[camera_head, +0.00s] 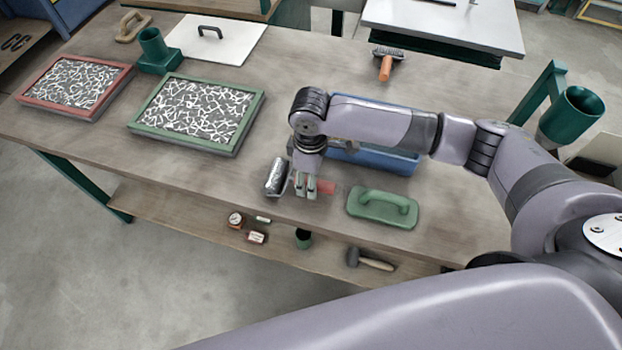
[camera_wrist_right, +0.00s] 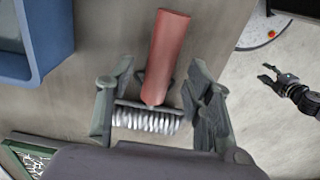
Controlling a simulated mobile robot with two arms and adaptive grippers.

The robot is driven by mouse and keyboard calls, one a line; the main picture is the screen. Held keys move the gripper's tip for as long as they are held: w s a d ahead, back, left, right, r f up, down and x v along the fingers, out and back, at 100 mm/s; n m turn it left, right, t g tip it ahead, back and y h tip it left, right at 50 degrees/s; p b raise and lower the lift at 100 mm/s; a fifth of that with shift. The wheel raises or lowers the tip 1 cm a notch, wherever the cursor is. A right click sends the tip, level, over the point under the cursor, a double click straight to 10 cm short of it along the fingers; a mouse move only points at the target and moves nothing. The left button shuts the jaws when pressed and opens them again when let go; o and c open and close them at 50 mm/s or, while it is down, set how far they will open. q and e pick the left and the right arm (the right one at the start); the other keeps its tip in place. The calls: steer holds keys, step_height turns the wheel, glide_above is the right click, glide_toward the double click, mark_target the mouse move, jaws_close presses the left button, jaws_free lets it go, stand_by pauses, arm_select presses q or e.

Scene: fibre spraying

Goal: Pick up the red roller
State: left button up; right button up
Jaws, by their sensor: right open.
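The red roller lies on the wooden table near its front edge. Its red handle (camera_head: 326,187) points right in the head view, and its silver ribbed drum (camera_head: 276,177) is at the left. My right gripper (camera_head: 305,188) is low over the roller, pointing down, and partly covers it. In the right wrist view, the fingers of my right gripper (camera_wrist_right: 160,75) are apart, on either side of the red handle (camera_wrist_right: 167,50), with the drum (camera_wrist_right: 146,120) between them. My left gripper (camera_wrist_right: 269,74) shows small at the right edge of that view, its fingers apart.
A green float (camera_head: 383,206) lies right of the handle. A blue bin (camera_head: 390,160) stands behind my right arm. Two framed panels, one red (camera_head: 115,80) and one green (camera_head: 250,115), lie at the left.

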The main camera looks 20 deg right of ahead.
step_height(320, 180, down, 2)
steer(key=shift+d+f, duration=0.1)
steer(key=shift+d, duration=0.05)
steer(key=shift+f, duration=0.15)
arm_select(q)
steer(key=shift+s+r, duration=0.15)
steer(key=shift+s, duration=0.4)
steer(key=shift+s+r, duration=0.15)
steer(key=shift+s, duration=0.35)
arm_select(e)
steer(key=shift+c, duration=0.5)
steer(key=c, duration=0.5)
arm_select(q)
steer(key=shift+w, duration=0.4)
arm_select(e)
jaws_close()
